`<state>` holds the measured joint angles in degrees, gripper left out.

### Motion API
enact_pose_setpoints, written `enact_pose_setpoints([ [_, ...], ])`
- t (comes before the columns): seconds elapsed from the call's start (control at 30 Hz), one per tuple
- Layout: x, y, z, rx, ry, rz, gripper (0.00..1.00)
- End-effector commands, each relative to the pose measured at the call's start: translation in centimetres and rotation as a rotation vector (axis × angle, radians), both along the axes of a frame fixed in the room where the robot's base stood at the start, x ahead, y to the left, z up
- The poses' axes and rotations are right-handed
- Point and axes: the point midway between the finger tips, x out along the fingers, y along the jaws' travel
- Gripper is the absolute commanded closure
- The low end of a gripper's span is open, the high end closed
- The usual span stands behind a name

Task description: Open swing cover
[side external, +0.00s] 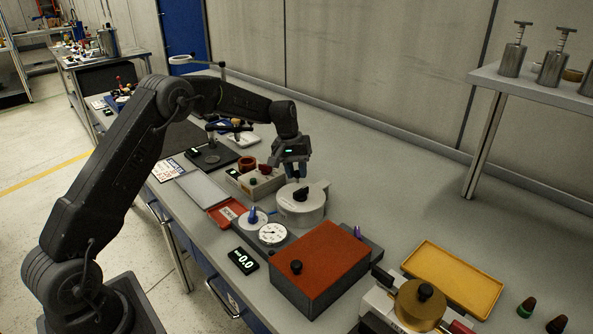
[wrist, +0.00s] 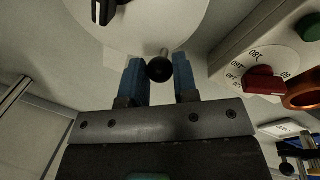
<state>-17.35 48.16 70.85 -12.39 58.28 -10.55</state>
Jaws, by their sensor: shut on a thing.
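The swing cover (side external: 290,208) is the pale grey round lid of a squat drum in the middle of the bench. It carries a black pointer knob (side external: 301,194) on top. In the wrist view the pale cover (wrist: 145,25) fills the upper middle, and its black knob (wrist: 103,10) is cut by the top edge. A small black ball handle (wrist: 160,69) on a short metal stem sits at the cover's rim. My gripper (side external: 294,177) is at the cover's far side, its blue fingers on both sides of the ball handle and shut on it.
A cream box (side external: 258,183) with a red knob stands close behind the drum; its dial and red knob (wrist: 264,80) show at right in the wrist view. A red-brown block (side external: 325,262), gauges (side external: 272,234) and a yellow tray (side external: 455,278) lie nearer. The bench toward the wall is clear.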

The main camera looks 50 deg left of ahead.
Motion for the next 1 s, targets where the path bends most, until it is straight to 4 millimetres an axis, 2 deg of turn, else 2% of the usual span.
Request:
enact_pose_setpoints([
  [0.53,-0.4,-0.4,0.1,0.000,0.000,0.068,1.00],
  [1.0,-1.8,-3.2,0.1,-0.002,0.000,0.448,1.00],
])
